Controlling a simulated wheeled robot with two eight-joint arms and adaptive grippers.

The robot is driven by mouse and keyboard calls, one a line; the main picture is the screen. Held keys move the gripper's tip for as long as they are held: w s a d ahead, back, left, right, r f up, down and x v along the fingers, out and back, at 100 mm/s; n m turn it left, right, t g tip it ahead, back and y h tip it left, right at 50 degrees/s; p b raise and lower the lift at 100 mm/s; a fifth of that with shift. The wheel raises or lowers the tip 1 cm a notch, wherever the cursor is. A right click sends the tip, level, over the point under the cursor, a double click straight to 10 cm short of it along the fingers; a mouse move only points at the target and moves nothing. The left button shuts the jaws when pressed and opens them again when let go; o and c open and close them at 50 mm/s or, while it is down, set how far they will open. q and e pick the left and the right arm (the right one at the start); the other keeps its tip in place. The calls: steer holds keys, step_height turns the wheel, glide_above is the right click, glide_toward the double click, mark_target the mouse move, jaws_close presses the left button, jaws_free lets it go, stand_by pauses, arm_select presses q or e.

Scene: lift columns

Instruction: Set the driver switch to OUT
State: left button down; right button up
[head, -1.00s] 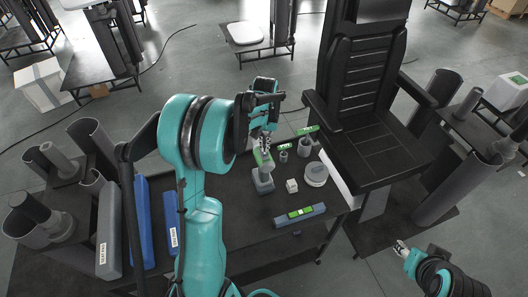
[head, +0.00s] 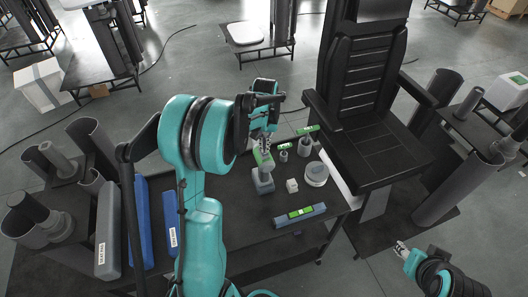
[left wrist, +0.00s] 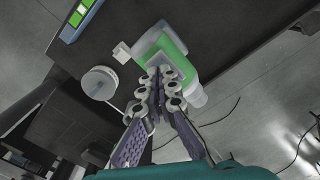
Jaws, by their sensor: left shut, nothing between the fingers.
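The driver (head: 264,178) stands on the dark table, with a grey base and a green upper part. My left gripper (head: 268,146) is shut and empty, right at the driver's green upper part. In the left wrist view the closed fingertips (left wrist: 160,76) overlap the green and pale driver (left wrist: 170,45); I cannot tell whether they touch it. The switch is too small or hidden to make out, so its setting is unclear. My right gripper (head: 402,249) is far to the lower right, away from the table, too small to judge.
Beside the driver are a small white block (head: 291,185), a round white-topped pot (head: 316,174) and small grey cylinders. A grey level with a green label (head: 300,214) lies in front. Blue and grey long cases (head: 142,222) lie left. A black seat (head: 370,150) stands right.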

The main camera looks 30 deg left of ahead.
arm_select(q)
steer(key=shift+f+b, duration=0.5)
steer(key=shift+f, duration=0.15)
steer(key=shift+s+r, duration=0.1)
steer(key=shift+r+p, duration=0.6)
steer(key=shift+r, duration=0.2)
steer(key=shift+r+p, duration=1.6)
steer(key=shift+r, duration=1.05)
